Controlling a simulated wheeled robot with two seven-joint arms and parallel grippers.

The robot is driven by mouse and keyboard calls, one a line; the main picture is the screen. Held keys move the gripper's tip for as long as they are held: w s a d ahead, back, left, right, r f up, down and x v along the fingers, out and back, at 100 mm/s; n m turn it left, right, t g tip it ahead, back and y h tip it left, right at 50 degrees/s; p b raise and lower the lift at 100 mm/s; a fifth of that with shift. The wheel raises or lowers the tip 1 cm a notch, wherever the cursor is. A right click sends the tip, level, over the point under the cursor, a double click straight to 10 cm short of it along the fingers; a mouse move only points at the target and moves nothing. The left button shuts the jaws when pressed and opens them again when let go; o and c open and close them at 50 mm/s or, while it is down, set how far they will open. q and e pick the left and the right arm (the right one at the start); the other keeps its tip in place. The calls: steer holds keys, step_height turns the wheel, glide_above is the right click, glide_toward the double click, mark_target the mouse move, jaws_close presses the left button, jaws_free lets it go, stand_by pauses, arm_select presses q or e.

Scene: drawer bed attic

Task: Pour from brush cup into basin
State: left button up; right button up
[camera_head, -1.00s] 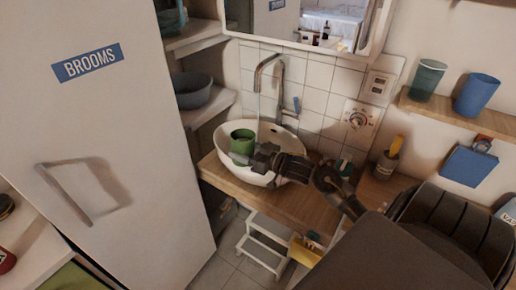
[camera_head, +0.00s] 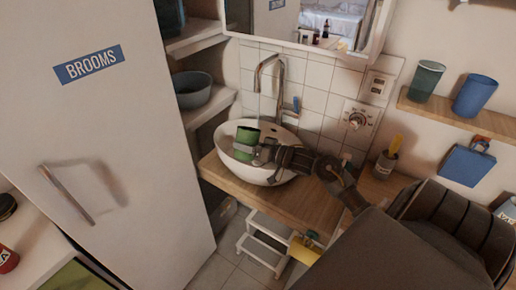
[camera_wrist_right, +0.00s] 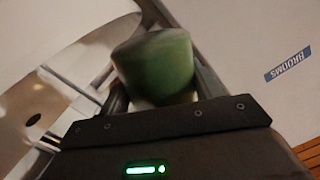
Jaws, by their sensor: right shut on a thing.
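The brush cup, a green cup (camera_head: 246,137), is held over the white oval basin (camera_head: 264,176) and looks tilted. My right gripper (camera_head: 257,154) reaches in from the right and is shut on the cup's side. In the right wrist view the cup (camera_wrist_right: 160,68) sits between the two fingers of the gripper (camera_wrist_right: 160,88), somewhat blurred. The inside of the cup is hard to make out, and no falling contents can be seen. My left gripper is not in view.
A tap (camera_head: 270,72) rises behind the basin, close to the cup. The wooden counter (camera_head: 312,203) carries a grey holder (camera_head: 386,163) at right. A tall white cupboard (camera_head: 130,160) stands left. A white step stool (camera_head: 262,245) is below.

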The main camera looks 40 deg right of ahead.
mark_target(252, 143)
steer(key=shift+w+d+f+m, duration=0.25)
steer(key=shift+d+m, duration=0.2)
steer(key=shift+m, duration=0.25)
steer(key=shift+d+f+m+b, duration=0.1)
steer(key=shift+f+m+b, duration=0.15)
steer(key=shift+m+b, duration=0.35)
stand_by(0.7)
steer(key=shift+r+m+g+p, duration=0.3)
steer(key=shift+r+m+p, duration=0.25)
steer(key=shift+m, duration=0.35)
stand_by(0.4)
steer(key=shift+f+m+y+b, duration=0.3)
steer(key=shift+m+b, duration=0.15)
steer(key=shift+m, duration=0.35)
stand_by(0.7)
steer(key=shift+w+d+r+m, duration=0.1)
steer(key=shift+d+r+m, duration=0.05)
steer(key=shift+r+m, duration=0.45)
stand_by(0.9)
steer(key=shift+w+d+f+m+g+y+p, duration=0.2)
steer(key=shift+d+f+m+p, duration=0.1)
steer(key=shift+f+m+p, duration=0.25)
steer(key=shift+w+d+f+m+g+y+p, duration=0.1)
steer(key=shift+w+d+f+m+y+p, duration=0.1)
steer(key=shift+d+f+m+p, duration=0.3)
stand_by(0.4)
steer(key=shift+a+p, duration=0.1)
steer(key=shift+p, duration=0.35)
